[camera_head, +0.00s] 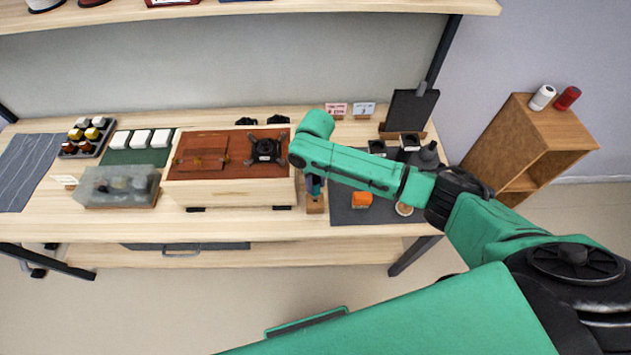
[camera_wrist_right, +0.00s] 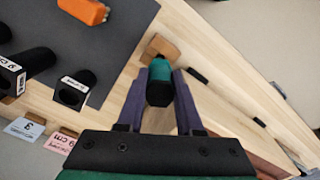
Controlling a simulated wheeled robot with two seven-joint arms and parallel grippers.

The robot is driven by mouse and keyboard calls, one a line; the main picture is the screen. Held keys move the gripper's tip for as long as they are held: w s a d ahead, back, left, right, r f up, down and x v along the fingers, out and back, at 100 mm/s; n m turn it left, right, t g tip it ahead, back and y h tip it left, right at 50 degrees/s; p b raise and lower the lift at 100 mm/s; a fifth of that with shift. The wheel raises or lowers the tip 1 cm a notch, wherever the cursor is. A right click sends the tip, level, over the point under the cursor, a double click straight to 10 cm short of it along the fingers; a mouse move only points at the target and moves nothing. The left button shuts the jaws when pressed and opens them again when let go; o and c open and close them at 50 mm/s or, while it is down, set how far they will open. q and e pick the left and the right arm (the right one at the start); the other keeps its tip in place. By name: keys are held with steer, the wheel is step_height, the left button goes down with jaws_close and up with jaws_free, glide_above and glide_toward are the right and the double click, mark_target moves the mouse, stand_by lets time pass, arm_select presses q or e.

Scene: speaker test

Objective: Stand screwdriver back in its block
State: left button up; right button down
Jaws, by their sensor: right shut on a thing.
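The screwdriver has a teal and black handle (camera_wrist_right: 160,82), seen nearly end-on in the right wrist view. My right gripper (camera_wrist_right: 160,88) is shut on it, with one dark finger on each side of the handle. The shaft is hidden below the handle. The small wooden block (camera_wrist_right: 160,47) shows just past the handle. In the head view the block (camera_head: 315,205) stands on the bench directly below my right gripper (camera_head: 314,186). I cannot tell whether the shaft is in the block. My left gripper is not in view.
A wooden box (camera_head: 240,192) with a red-brown top stands left of the block. On the right, a dark mat (camera_head: 345,211) carries an orange item (camera_head: 361,200) and black cups (camera_head: 409,141). A clear-covered tray (camera_head: 118,186) is farther left. A shelf (camera_head: 250,7) overhangs the back.

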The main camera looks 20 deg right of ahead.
mark_target(315, 191)
steer(key=shift+f+b, duration=0.7)
steer(key=shift+f, duration=0.6)
stand_by(0.7)
steer(key=shift+p, duration=0.4)
stand_by(0.4)
steer(key=shift+f+b, duration=0.5)
steer(key=shift+f, duration=0.35)
stand_by(0.9)
steer(key=shift+c, duration=2.4)
jaws_free()
step_height(315, 191, up, 15)
steer(key=shift+f+b, duration=0.2)
steer(key=shift+b, duration=0.85)
